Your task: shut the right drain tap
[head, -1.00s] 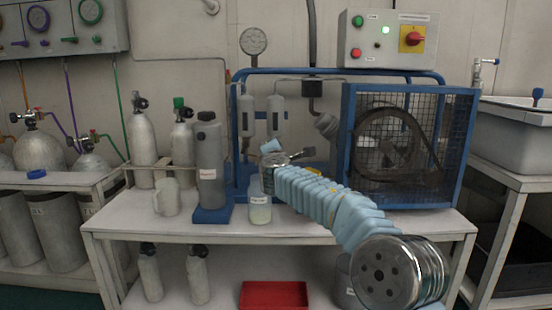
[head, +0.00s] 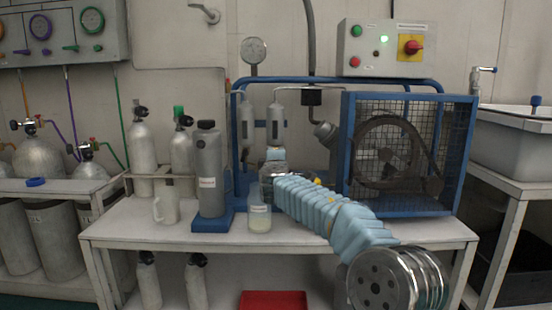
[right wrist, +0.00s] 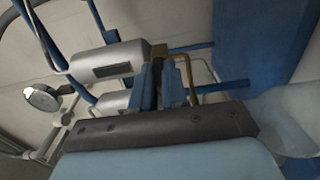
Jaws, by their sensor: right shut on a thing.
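Two grey filter cylinders hang on the compressor's blue frame, the left one (head: 247,120) and the right one (head: 276,118). My right gripper (head: 275,155) is right under the right cylinder. The right cylinder also shows in the wrist view (right wrist: 108,60). My left gripper is out of view.
A grey canister (head: 210,170) and a jug (head: 166,205) stand left. The caged flywheel (head: 395,160) is close on the right of my arm. A red tray (head: 272,300) lies below.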

